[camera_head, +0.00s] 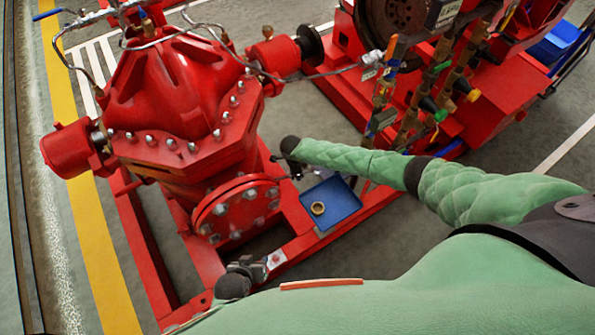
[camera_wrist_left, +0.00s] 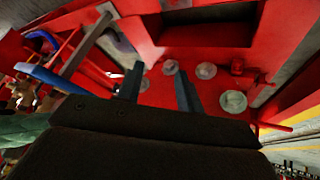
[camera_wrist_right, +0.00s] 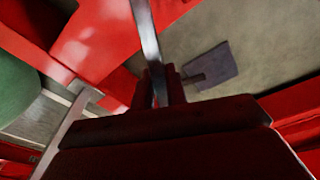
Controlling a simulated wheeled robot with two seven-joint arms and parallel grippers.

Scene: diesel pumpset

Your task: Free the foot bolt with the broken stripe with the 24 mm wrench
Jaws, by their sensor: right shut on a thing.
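My left gripper (camera_head: 254,267) is low beside the front rail of the red base. In the left wrist view its two fingers (camera_wrist_left: 156,88) are apart with nothing between them. Beyond them is a red surface with several round grey bolt heads (camera_wrist_left: 205,71). My right gripper (camera_head: 290,168) is near the pump's right side, partly hidden by its arm. In the right wrist view its fingers (camera_wrist_right: 160,85) are shut on a flat silver bar, apparently the wrench (camera_wrist_right: 147,35); its end and size mark are out of view. I cannot make out a broken stripe on any bolt.
A blue tray (camera_head: 343,197) holding a brass-coloured ring (camera_head: 318,208) lies between the grippers. A white tag (camera_head: 276,260) is beside my left gripper. Valves (camera_head: 440,100) stand at the right.

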